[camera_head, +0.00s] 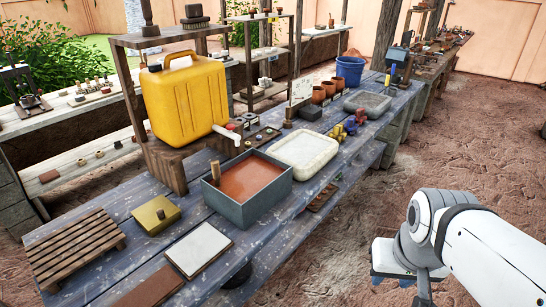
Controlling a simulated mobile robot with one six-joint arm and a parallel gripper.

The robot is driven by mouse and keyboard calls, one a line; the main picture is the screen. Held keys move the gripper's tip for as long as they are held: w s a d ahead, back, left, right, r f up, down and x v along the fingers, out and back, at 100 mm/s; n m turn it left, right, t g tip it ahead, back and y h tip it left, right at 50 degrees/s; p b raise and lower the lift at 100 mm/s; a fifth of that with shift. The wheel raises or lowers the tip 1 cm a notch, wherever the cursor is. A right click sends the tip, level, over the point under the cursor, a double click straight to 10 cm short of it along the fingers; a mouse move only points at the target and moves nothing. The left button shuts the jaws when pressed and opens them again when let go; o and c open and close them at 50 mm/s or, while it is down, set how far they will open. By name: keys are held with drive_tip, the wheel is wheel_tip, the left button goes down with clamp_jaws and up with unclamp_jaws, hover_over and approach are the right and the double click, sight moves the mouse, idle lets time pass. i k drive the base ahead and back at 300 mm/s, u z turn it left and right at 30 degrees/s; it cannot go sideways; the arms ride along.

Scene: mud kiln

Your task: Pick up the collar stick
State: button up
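I cannot tell for sure which thing is the collar stick. A short wooden stick (215,170) stands upright at the left end of the grey bin (262,208), which holds red-brown liquid. A thin upright blue stick (388,77) stands at the far right end of the blue bench, near the blue bucket. My gripper (392,282) hangs over the dirt floor at the lower right, in front of the bench and apart from everything on it. Its blue-tipped fingers are small and partly hidden, so its opening is unclear.
The blue plank bench (140,200) carries a yellow jerrycan (186,100) on a wooden stand, a white tray (303,150), a slatted rack (75,250), a yellow box (157,214), a pale slab (198,249), terracotta pots (318,95) and a blue bucket (349,72). Open dirt floor lies to the right.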

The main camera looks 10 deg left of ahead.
sight(215, 164)
drive_tip(key=z, duration=0.95)
drive_tip(key=i, duration=1.15)
drive_tip(key=u, duration=2.95)
drive_tip(key=i, duration=0.95)
drive_tip(key=z, duration=0.05)
